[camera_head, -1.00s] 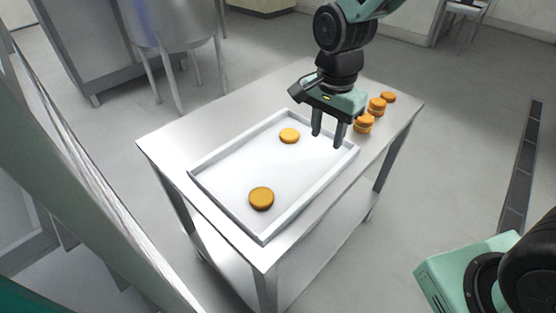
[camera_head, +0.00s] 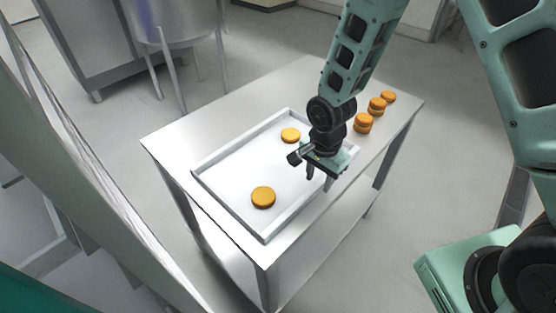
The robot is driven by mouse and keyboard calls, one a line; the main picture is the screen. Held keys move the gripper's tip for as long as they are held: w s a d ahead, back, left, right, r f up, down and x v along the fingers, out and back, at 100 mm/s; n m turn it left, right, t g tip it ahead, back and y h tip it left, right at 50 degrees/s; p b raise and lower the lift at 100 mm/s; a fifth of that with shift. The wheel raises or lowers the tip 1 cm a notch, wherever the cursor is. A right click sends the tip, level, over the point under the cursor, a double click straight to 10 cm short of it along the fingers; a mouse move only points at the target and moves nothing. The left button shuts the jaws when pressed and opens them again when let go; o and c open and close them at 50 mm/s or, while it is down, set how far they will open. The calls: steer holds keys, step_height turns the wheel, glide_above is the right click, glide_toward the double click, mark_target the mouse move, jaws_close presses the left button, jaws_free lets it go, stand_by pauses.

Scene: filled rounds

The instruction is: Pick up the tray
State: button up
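The tray (camera_head: 228,217) is a shallow white rectangle with raised rims, lying on the white table. Two round orange-brown pieces sit in it: one near the front (camera_head: 263,197) and one near the back (camera_head: 290,135). My gripper (camera_head: 318,178) is over the tray's right-hand rim, fingers pointing down and apart, with nothing seen between them. The gripper and wrist hide part of that rim and the tray's back right corner. I cannot tell whether the fingertips touch the rim.
The table (camera_head: 185,126) has bare room to the left of the tray. Several more orange rounds (camera_head: 363,123) stand in a row along its back right edge. A round metal vessel on legs (camera_head: 172,22) stands behind on the floor.

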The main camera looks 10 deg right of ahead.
steer(key=shift+f, duration=0.9)
jaws_close()
steer(key=shift+w, duration=0.1)
steer(key=shift+r, duration=0.8)
step_height(320, 180, up, 8)
steer(key=b, duration=0.1)
steer(key=shift+r, duration=0.25)
steer(key=shift+d, duration=0.1)
